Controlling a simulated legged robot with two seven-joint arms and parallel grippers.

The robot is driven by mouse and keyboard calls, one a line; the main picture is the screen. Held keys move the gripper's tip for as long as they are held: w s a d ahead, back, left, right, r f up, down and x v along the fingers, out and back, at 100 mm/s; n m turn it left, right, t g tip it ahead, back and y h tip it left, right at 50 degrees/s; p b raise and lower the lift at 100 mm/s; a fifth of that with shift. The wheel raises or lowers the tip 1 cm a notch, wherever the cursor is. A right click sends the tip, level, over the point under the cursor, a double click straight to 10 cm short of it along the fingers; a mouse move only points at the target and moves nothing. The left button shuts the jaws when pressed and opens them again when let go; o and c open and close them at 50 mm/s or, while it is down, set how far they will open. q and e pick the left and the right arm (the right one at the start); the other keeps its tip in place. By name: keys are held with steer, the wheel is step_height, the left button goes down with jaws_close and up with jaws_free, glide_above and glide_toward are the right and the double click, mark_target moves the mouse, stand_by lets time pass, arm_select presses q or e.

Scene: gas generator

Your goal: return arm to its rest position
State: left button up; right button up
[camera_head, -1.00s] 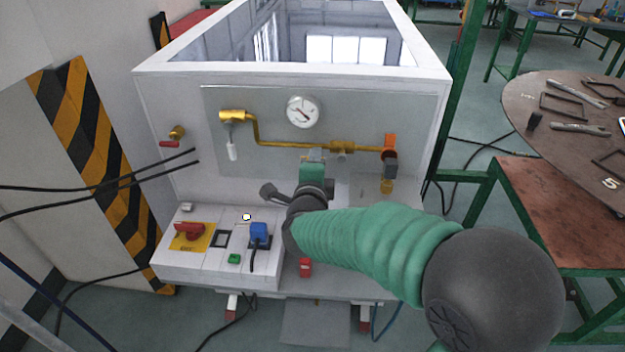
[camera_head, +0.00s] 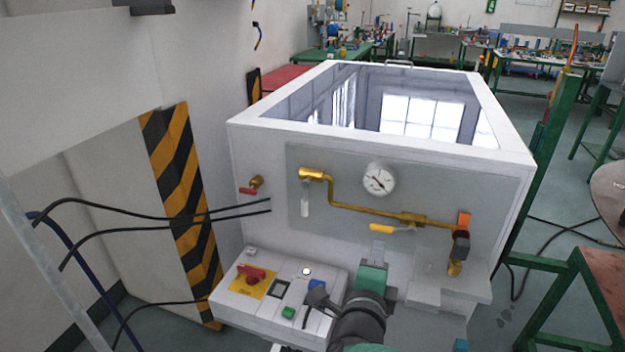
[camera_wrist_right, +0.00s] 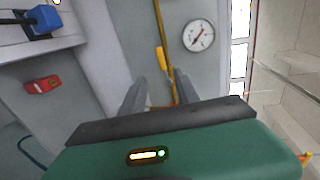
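My right arm comes up from the bottom of the head view. Its green gripper (camera_head: 378,250) is in front of the generator's panel, below the brass pipe. In the right wrist view the two grey fingers (camera_wrist_right: 160,92) are apart with nothing held between them. A yellow valve handle (camera_head: 392,228) lies roughly level under the pipe, just above the gripper; it also shows beyond the fingers in the wrist view (camera_wrist_right: 161,60). The white gas generator (camera_head: 260,150) carries a round gauge (camera_head: 379,179). My left gripper is not in view.
A control box with a red switch (camera_head: 252,273) and a blue plug (camera_head: 317,286) is left of the gripper, close to my wrist. An orange-handled valve (camera_head: 463,221) is at right. Black cables (camera_head: 150,218) cross at left. A green frame (camera_head: 545,165) stands right of the generator.

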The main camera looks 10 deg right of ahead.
steer(key=a+f+n+g+y, duration=0.2)
steer(key=a+f+n+y, duration=0.5)
steer(key=f+n, duration=0.5)
steer(key=s+d+f+n+g+y, duration=0.1)
steer(key=s+d+f+n+g, duration=0.2)
steer(key=s+f+n+g, duration=0.9)
steer(key=s+r+t+p, duration=0.3)
steer(key=r+p, duration=1.4)
steer(key=r, duration=0.1)
steer(key=shift+d+r+p, duration=0.25)
steer(key=shift+r+p, duration=0.1)
steer(key=shift+r, duration=0.05)
